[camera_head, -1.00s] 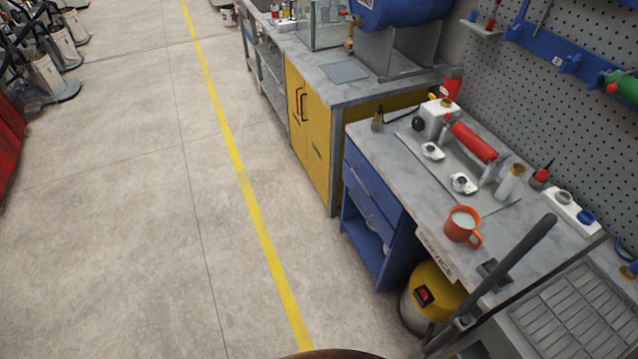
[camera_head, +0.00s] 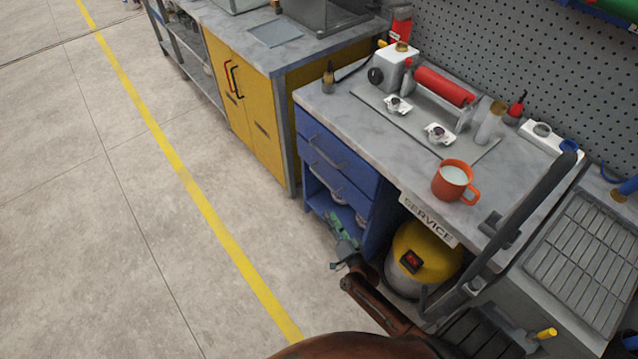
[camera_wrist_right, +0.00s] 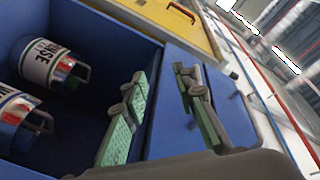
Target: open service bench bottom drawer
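The service bench (camera_head: 375,130) has a blue cabinet with two closed drawers above an open shelf. The bottom drawer (camera_head: 352,195) has a grey bar handle across its front. My right gripper (camera_head: 345,237), with green pads, is low in front of the shelf, below the bottom drawer. In the right wrist view my right gripper (camera_wrist_right: 163,112) is open, its fingers apart with nothing gripped between them. One finger shows against the open shelf, the other against the blue drawer front (camera_wrist_right: 180,135). Contact with the handle cannot be told. My left gripper is out of view.
Labelled cans (camera_wrist_right: 48,62) stand in the open shelf. A yellow vacuum-like canister (camera_head: 425,250) stands under the bench, right of the cabinet. An orange mug (camera_head: 453,181) is on the bench top. A yellow cabinet (camera_head: 245,100) adjoins at the left. The floor in front is clear.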

